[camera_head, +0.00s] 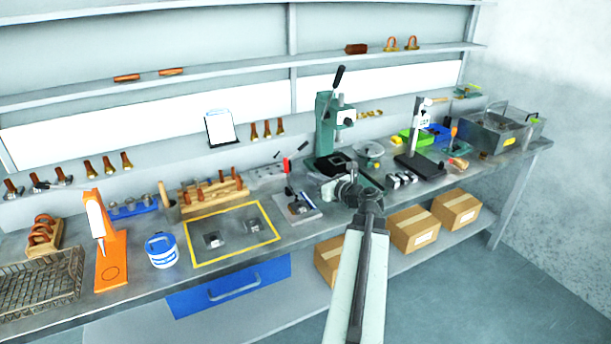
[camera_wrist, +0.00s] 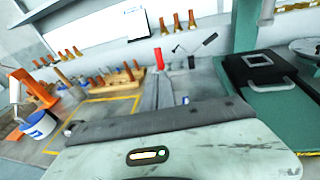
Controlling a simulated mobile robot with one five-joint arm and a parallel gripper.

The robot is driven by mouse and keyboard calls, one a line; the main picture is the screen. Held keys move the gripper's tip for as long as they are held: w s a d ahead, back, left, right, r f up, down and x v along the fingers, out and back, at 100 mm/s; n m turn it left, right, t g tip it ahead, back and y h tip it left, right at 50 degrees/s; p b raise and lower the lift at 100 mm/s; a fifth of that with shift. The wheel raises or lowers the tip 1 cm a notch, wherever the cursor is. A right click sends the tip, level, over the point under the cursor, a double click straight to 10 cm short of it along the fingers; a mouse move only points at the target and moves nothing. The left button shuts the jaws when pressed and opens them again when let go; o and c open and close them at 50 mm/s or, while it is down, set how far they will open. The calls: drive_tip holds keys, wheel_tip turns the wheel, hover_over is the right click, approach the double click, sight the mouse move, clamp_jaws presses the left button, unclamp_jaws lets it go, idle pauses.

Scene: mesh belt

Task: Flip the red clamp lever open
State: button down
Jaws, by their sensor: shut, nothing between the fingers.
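My gripper (camera_head: 345,190) is to the right of the clamp in the head view, in front of the green press, and apart from the lever. It is shut and holds nothing. In the wrist view, grey parts of my own arm cover the lower half and hide the clamp's base.
A green arbor press (camera_head: 326,125) stands behind my gripper. Left of the clamp are a yellow-framed area (camera_head: 232,236), a wooden rack (camera_head: 210,194), a blue-white tub (camera_head: 161,251) and an orange stand (camera_head: 112,262). Small metal blocks (camera_head: 402,180) lie to the right.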

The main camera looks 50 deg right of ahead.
sight(287, 165)
drive_tip(key=b+x, duration=0.1)
drive_tip(key=x, duration=1.1)
drive_tip(key=shift+b, duration=0.4)
drive_tip(key=shift+w+r, duration=0.1)
drive_tip(key=shift+w, duration=0.05)
